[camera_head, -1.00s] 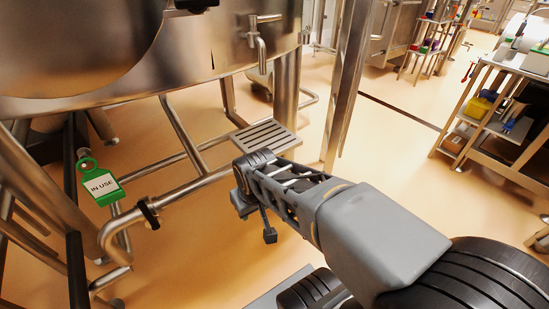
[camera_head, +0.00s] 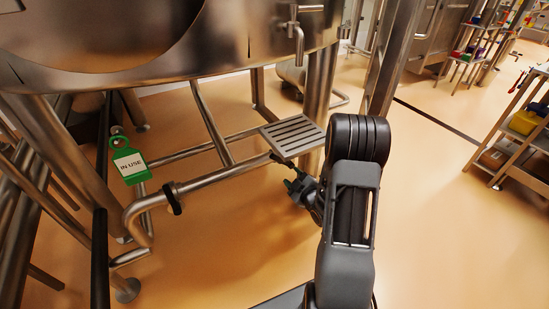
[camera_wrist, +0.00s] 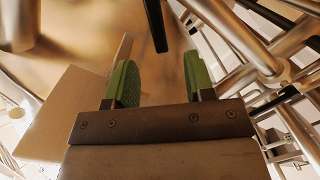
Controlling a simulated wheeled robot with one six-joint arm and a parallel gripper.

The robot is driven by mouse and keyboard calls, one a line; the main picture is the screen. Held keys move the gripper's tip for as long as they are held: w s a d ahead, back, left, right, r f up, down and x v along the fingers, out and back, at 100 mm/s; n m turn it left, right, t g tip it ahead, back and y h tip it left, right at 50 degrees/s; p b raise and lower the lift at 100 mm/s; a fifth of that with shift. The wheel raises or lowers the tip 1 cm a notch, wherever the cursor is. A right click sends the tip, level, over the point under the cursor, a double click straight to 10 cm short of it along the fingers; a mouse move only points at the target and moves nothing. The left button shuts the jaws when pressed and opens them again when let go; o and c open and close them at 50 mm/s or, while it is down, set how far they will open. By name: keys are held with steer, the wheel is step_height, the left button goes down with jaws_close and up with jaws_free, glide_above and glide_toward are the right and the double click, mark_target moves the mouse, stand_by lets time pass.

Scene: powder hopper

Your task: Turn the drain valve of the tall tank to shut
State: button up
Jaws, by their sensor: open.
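The steel tank (camera_head: 225,45) fills the upper left of the head view, on metal legs. A pipe (camera_head: 225,174) runs below it, with a black handle-like fitting (camera_head: 173,197) at its left bend. I cannot tell for certain that this is the drain valve or how it is set. A green "IN USE" tag (camera_head: 128,163) hangs left of it. My gripper (camera_head: 292,187) is below the grated step, right of the black fitting and apart from it. In the wrist view its green-padded fingers (camera_wrist: 158,82) are open and empty. A black bar (camera_wrist: 156,25) shows beyond them, unidentified.
The grated step (camera_head: 292,136) is just above my gripper. Steel legs and braces crowd the left. A shelf cart (camera_head: 520,140) stands at the right. Open floor (camera_head: 440,240) lies at the lower right.

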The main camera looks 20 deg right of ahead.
mark_target(278, 160)
steer(key=shift+t+y, duration=0.4)
steer(key=shift+t, duration=0.1)
steer(key=w, duration=0.4)
steer(key=w+a+b, duration=0.1)
steer(key=w, duration=0.3)
steer(key=w+b, duration=0.1)
steer(key=w, duration=0.4)
steer(key=shift+a, duration=0.3)
steer(key=shift+n, duration=0.3)
jaws_close()
steer(key=shift+a, duration=0.15)
